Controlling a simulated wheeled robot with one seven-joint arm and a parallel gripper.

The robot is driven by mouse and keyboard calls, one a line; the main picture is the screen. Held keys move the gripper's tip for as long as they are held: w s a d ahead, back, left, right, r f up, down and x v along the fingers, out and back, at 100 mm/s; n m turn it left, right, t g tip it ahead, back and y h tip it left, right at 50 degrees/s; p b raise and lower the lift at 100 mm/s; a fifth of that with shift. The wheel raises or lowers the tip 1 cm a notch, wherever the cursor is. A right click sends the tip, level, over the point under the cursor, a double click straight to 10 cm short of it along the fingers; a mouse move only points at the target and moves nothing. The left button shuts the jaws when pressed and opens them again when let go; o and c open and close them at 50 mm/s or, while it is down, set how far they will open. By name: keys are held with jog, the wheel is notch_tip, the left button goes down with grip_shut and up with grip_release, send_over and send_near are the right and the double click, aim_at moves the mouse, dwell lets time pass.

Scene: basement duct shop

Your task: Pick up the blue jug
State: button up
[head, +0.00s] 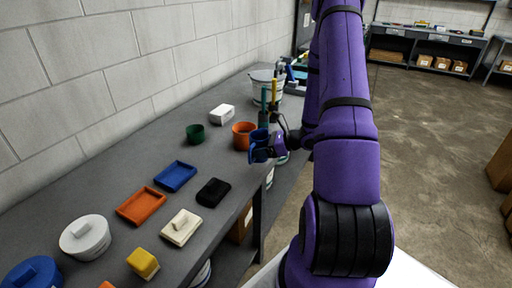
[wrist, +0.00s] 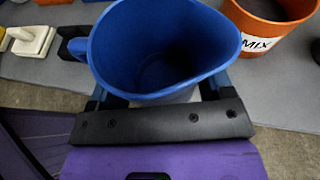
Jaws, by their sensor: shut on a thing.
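The blue jug (wrist: 150,50) is large in the wrist view, seen from above with its mouth open, its spout to the right and its handle to the left. In the head view the jug (head: 259,141) is small, by the bench's front edge, partly covered by my gripper (head: 268,151). My gripper (wrist: 160,92) is shut on the jug, one finger on each side of it. The jug looks upright and its inside is dark. Whether its base touches the bench is hidden.
An orange pot (wrist: 272,22) labelled MIX stands close to the jug; the head view shows it too (head: 243,135). A green cup (head: 196,134), a white box (head: 222,114), blue (head: 175,176) and orange (head: 141,206) trays and a black block (head: 213,192) sit on the grey bench.

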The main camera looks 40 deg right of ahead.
jog(key=shift+s+d, duration=0.35)
jog(key=shift+s, duration=0.2)
dwell(1.9)
